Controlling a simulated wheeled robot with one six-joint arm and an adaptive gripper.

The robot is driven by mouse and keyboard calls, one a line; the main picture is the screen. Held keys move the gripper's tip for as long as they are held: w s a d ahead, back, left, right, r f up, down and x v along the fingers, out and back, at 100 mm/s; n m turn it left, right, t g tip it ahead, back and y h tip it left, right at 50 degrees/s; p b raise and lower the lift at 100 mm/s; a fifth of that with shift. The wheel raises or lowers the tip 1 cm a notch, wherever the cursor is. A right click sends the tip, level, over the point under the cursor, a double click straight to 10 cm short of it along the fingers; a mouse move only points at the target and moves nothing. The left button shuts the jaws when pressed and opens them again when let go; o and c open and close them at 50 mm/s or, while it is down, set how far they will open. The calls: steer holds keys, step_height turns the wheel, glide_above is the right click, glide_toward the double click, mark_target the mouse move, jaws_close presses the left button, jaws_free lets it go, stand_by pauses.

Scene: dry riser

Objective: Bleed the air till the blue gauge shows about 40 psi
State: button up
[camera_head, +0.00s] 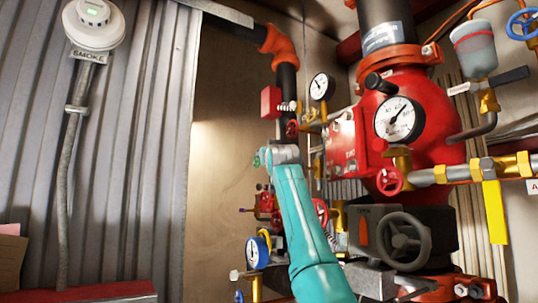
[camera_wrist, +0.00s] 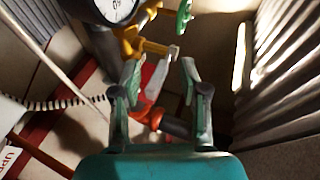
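The blue-rimmed gauge (camera_head: 257,250) is low in the head view, left of my teal arm; its reading is too small to tell. My gripper (camera_wrist: 160,68) is open in the wrist view, its two fingers apart with nothing held. A brass fitting with a pale lever-like end (camera_wrist: 162,72) shows just beyond and between the fingertips; I cannot tell if they touch. A green handwheel (camera_wrist: 184,17) is above the right finger. A white-faced gauge (camera_wrist: 116,8) is cut off at the top. In the head view my arm's end mostly hides the gripper.
A large red valve body (camera_head: 428,115) with a white gauge (camera_head: 399,119) stands right of my arm. A dark handwheel (camera_head: 403,241) is below it. Red valves and pipes crowd close behind my arm. The corrugated wall (camera_head: 130,150) at the left leaves free room before it.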

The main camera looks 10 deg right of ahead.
steer(key=v, duration=1.2)
stand_by(0.5)
steer(key=shift+s, duration=0.1)
stand_by(0.4)
